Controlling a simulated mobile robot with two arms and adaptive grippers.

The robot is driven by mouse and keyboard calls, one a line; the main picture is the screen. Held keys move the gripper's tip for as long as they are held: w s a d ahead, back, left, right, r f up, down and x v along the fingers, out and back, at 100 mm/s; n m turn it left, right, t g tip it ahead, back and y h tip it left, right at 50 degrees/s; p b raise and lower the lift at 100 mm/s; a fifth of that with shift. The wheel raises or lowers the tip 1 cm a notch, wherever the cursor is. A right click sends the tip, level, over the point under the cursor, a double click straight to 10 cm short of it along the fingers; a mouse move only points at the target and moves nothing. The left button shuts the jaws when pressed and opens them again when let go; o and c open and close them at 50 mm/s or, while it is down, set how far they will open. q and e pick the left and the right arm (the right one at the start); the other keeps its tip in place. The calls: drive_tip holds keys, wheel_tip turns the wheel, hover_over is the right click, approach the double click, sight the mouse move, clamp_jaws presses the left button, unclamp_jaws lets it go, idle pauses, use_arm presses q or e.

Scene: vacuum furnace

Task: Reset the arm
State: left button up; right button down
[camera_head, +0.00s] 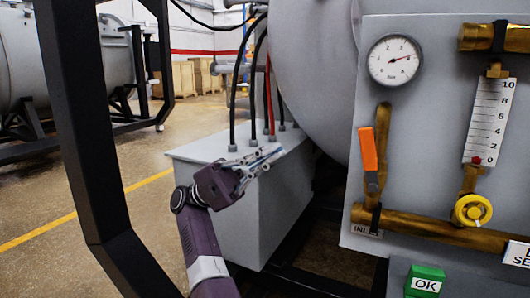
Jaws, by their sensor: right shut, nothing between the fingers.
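My right arm rises from the bottom of the head view, purple with a light grey band. My right gripper (262,160) is shut and empty. It appears in front of the grey box with cables, near the cable bases; I cannot tell whether it touches the box. My left gripper is not in view.
A grey panel at right carries a gauge (394,60), an orange-handled valve (369,149), a yellow knob (472,210) and a flow scale (490,120). A black frame post (80,120) stands left.

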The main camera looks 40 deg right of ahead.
drive_tip(key=shift+w+a+f, duration=0.15)
drive_tip(key=shift+w+a, duration=0.05)
drive_tip(key=shift+w, duration=0.15)
idle(0.5)
